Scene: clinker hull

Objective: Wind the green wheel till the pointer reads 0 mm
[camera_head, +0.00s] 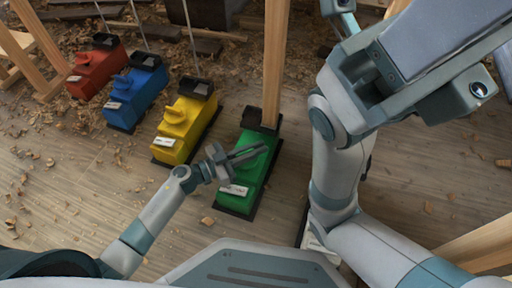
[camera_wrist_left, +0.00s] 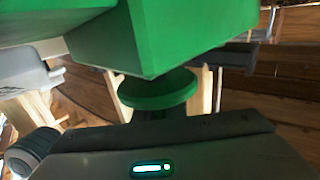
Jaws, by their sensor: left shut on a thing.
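The green jack (camera_head: 248,184) stands on the floor at the middle of the head view, with a small white plate (camera_head: 234,190) on its near end. Any pointer or reading on the plate is too small to make out. My left gripper (camera_head: 249,154) is at the side of the green jack, its fingers reaching across it in this view. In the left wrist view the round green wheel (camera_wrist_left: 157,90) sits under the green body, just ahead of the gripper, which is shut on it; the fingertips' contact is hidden. My right gripper is not in view.
Yellow (camera_head: 182,125), blue (camera_head: 137,94) and red (camera_head: 95,69) jacks stand in a row to the left. A wooden post (camera_head: 275,60) rises at the green jack's far end. Wood shavings litter the planked floor. My right arm fills the right side.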

